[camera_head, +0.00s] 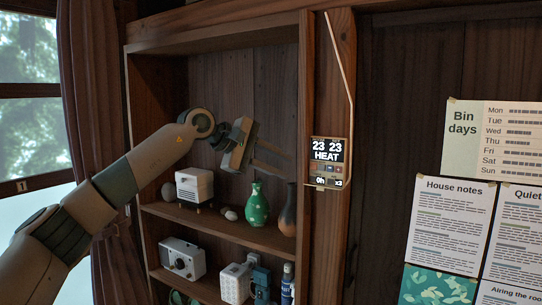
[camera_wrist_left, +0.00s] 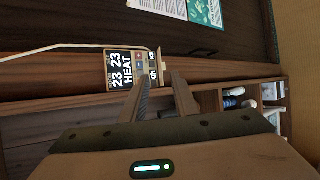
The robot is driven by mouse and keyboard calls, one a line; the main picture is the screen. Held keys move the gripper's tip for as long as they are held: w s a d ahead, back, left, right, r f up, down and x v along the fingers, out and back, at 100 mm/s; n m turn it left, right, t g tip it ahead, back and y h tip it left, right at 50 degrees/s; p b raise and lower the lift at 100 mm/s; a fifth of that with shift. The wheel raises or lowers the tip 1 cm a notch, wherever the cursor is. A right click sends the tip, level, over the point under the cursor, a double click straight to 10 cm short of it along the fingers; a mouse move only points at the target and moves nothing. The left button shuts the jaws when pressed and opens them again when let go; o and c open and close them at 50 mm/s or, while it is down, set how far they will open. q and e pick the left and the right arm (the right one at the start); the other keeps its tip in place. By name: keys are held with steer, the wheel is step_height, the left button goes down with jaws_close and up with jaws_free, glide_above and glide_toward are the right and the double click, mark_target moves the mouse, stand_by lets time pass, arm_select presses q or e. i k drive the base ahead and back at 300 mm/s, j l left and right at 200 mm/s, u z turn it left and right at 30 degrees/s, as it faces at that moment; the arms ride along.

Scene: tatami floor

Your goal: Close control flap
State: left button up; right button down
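The control panel (camera_head: 327,150) is a small dark unit on the wooden post, reading "23 23 HEAT" with small buttons below. It shows turned sideways in the left wrist view (camera_wrist_left: 122,69). A thin tan flap (camera_head: 320,187) juts out at the panel's lower edge and looks open; in the left wrist view it shows beside the panel's end (camera_wrist_left: 203,53). My left gripper (camera_head: 283,160) is left of the panel, apart from it, its two fingers spread with nothing between them. In the left wrist view its fingertips (camera_wrist_left: 160,76) overlap the panel's lower part. My right gripper is not in view.
A wooden shelf unit (camera_head: 215,229) behind my left arm holds a white heater-like box (camera_head: 194,186), a green vase (camera_head: 257,205), a dark vase (camera_head: 288,211) and other items. A pale cable (camera_head: 341,70) runs down to the panel. Papers (camera_head: 447,222) hang at right.

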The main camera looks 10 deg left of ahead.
mark_target(320, 188)
steer(key=j+z, duration=0.3)
steer(key=j, duration=0.35)
steer(key=j+z, duration=0.25)
steer(key=j, duration=0.45)
steer(key=k, duration=0.05)
